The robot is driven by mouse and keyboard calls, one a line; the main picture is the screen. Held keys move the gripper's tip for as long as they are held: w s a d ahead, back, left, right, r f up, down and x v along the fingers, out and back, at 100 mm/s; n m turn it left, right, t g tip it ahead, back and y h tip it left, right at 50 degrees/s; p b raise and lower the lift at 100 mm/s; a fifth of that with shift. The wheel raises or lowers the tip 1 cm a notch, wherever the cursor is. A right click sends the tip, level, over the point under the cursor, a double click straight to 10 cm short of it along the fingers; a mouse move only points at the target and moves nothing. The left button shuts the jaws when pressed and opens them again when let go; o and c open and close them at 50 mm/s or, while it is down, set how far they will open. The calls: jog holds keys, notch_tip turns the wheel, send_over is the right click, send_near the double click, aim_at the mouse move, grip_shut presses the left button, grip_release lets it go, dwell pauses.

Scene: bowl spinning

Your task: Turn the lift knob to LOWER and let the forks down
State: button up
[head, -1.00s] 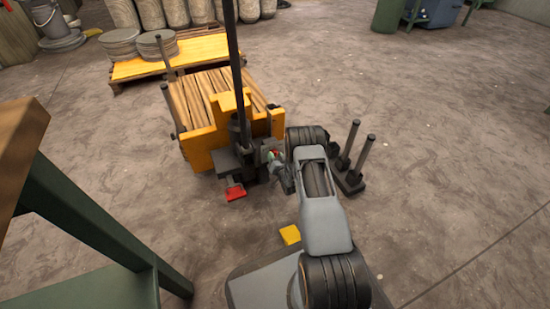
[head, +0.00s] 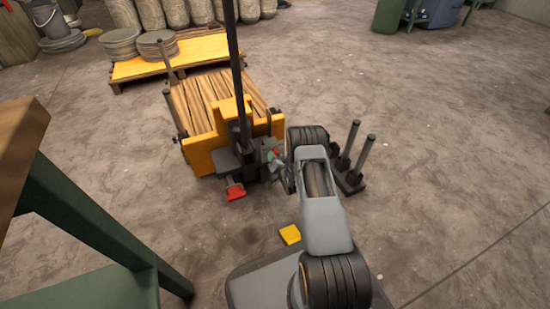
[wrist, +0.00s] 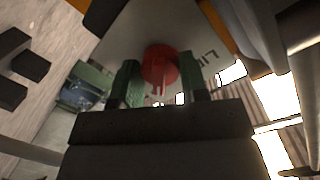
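The red lift knob (wrist: 160,65) shows in the upper middle of the wrist view, on a pale plate (wrist: 205,25) with partly visible, inverted lettering. My gripper (wrist: 160,84) has its two green-tipped fingers apart, one on each side of the knob. The right finger looks very near the knob; I cannot tell whether either finger touches it. In the head view my gripper (head: 276,155) is at the right side of the yellow pallet truck (head: 205,155), by its dark mast base. The forks are hidden under the load, and the knob's setting is not readable.
A tall dark handle (head: 236,75) rises from the truck, with a red pedal (head: 235,192) low in front. A stand with two dark posts (head: 350,145) is just right of my arm. A green-legged table (head: 85,230) is at left. Floor at right is clear.

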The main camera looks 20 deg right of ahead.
jog(key=o, duration=0.5)
jog(key=shift+c, duration=0.2)
jog(key=s+r+p, duration=0.1)
jog(key=s+p, duration=0.4)
jog(key=s, duration=0.8)
jog(key=shift+s+r, duration=0.25)
jog(key=shift+s, duration=0.15)
jog(key=w+a+r+n+g+p, duration=0.15)
jog(key=r+p, duration=0.45)
jog(key=r, duration=0.7)
jog(key=w+r+n+g+h+p, duration=0.1)
jog(key=w+r+g+p, duration=0.15)
jog(key=r+p, duration=0.75)
jog(key=w+a+r+n+g+p, duration=0.1)
jog(key=w+r+n+g+p, duration=0.15)
jog(key=r, duration=1.35)
jog(key=s+a+r+g+p, duration=0.2)
jog(key=s+r+p, duration=0.4)
jog(key=r, duration=0.5)
jog(key=s+a+r+n+g+p, duration=0.1)
jog(key=s+a+r+p, duration=0.4)
jog(key=s+r, duration=0.5)
jog(key=s+a+r+n+g+y+p, duration=0.1)
jog(key=s+a+r+g+p, duration=0.2)
jog(key=s+r+p, duration=0.5)
jog(key=w+v, duration=0.1)
jog(key=v, duration=0.4)
jog(key=shift+a+r, duration=0.2)
jog(key=shift+r, duration=0.35)
